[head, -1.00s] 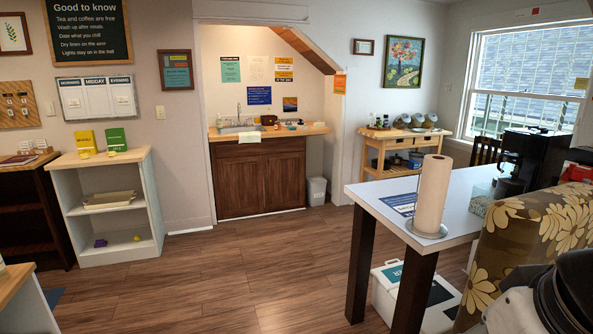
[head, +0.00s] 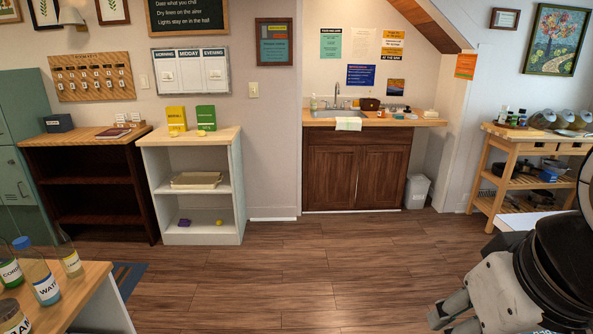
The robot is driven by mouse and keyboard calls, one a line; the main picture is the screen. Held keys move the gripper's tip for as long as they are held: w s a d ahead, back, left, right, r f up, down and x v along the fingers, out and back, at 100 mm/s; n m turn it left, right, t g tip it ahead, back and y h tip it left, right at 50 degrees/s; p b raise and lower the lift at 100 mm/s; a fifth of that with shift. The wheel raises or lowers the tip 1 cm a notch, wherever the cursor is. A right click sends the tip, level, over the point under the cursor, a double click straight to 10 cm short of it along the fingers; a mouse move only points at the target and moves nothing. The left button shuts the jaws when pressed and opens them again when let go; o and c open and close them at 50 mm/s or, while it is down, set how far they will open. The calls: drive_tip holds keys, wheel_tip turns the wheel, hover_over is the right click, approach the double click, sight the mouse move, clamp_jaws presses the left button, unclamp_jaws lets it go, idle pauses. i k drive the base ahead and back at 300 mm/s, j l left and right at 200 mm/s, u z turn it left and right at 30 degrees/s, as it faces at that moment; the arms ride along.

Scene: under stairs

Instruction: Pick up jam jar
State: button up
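A glass jar (head: 14,318) with a dark lid and a white label stands at the front left corner of the view, on a wooden top. It is cut off by the frame edge. Its label shows only in part and seems to end in dark capitals, so I cannot tell for sure that it is the jam jar. My gripper (head: 450,318) is at the bottom right, far from this jar, over the floor. Its fingers are partly cut off by the lower edge, and no held object shows.
Bottles (head: 40,277) stand beside the jar on the wooden top (head: 85,290). A white shelf unit (head: 228,240) and a sink cabinet (head: 355,180) line the back wall. A trolley (head: 490,203) with several jars is at right. The middle floor (head: 290,280) is clear.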

sight(381, 113)
drive_tip(key=i, duration=1.9)
drive_tip(key=i+z, duration=0.2)
drive_tip(key=i, duration=0.45)
drive_tip(key=i+z, duration=0.15)
drive_tip(key=i, duration=0.5)
drive_tip(key=i+j+z, duration=0.2)
drive_tip(key=i, duration=0.4)
drive_tip(key=i+z, duration=0.3)
drive_tip(key=i, duration=0.5)
drive_tip(key=i+j+z, duration=0.15)
drive_tip(key=i+z, duration=0.15)
drive_tip(key=i, duration=0.5)
drive_tip(key=i+l, duration=0.1)
drive_tip(key=i, duration=0.8)
drive_tip(key=i+l+u, duration=0.65)
drive_tip(key=i, duration=0.15)
